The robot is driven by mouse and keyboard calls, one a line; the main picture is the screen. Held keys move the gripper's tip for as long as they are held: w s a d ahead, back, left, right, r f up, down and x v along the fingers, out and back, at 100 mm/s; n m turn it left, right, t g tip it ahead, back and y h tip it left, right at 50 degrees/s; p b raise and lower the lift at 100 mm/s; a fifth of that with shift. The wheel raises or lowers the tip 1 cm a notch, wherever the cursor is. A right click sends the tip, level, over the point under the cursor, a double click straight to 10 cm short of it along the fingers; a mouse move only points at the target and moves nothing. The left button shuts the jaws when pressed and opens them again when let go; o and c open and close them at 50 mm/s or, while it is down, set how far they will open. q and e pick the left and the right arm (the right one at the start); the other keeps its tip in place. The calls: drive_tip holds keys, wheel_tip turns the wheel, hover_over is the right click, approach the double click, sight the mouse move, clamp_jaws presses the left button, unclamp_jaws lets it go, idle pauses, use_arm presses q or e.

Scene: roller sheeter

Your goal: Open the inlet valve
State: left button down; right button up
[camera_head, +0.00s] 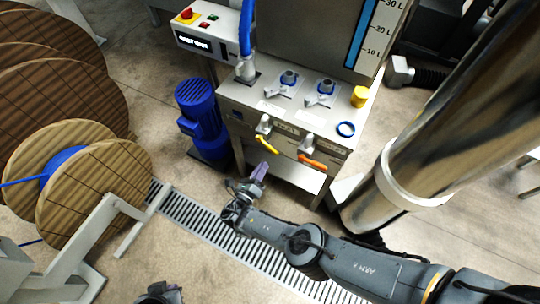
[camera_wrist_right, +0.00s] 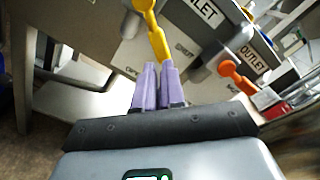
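The inlet valve's yellow lever (camera_head: 267,144) is on the front of the steel machine, left of the orange outlet lever (camera_head: 312,161). Both levers also show in the right wrist view, yellow (camera_wrist_right: 152,25) and orange (camera_wrist_right: 235,75). The label by the yellow lever is partly hidden and reads "...LET". My right gripper (camera_head: 263,166) is just below the yellow lever. Its purple fingers (camera_wrist_right: 158,68) look close together, pointing at the lever's free end. In the head view a small gap separates them from the lever. Only the top of my left gripper (camera_head: 160,294) shows at the bottom edge.
Wooden cable reels (camera_head: 105,185) are at the left. A floor grate (camera_head: 205,220) runs below my right arm.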

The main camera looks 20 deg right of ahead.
drive_tip(key=shift+m, duration=0.9)
clamp_jaws()
drive_tip(key=s+a+f+m+g+y+p, duration=0.1)
drive_tip(key=s+a+f+m+g+y, duration=0.2)
drive_tip(key=a+m, duration=0.5)
drive_tip(key=s+a+f+m+g+y+p, duration=0.1)
drive_tip(key=s+a+f+m+g+y, duration=0.15)
drive_tip(key=s+a+m, duration=0.6)
drive_tip(key=w+a+r+m+g+y+p, duration=0.25)
drive_tip(key=w+r+m+y, duration=0.2)
drive_tip(key=r+m, duration=0.6)
drive_tip(key=w+d+r+m+y+p, duration=0.3)
drive_tip(key=w+d+r+m, duration=0.4)
drive_tip(key=m, duration=0.4)
drive_tip(key=w+d+r+m+t+p, duration=0.1)
drive_tip(key=d+r+m+p, duration=0.45)
drive_tip(key=d, duration=0.95)
drive_tip(key=b, duration=0.5)
hover_over(277, 154)
drive_tip(key=f, duration=1.2)
drive_tip(key=shift+s+d, duration=0.2)
drive_tip(key=shift+d, duration=0.05)
drive_tip(key=shift+w+a+f, duration=0.3)
drive_tip(key=shift+f, duration=0.25)
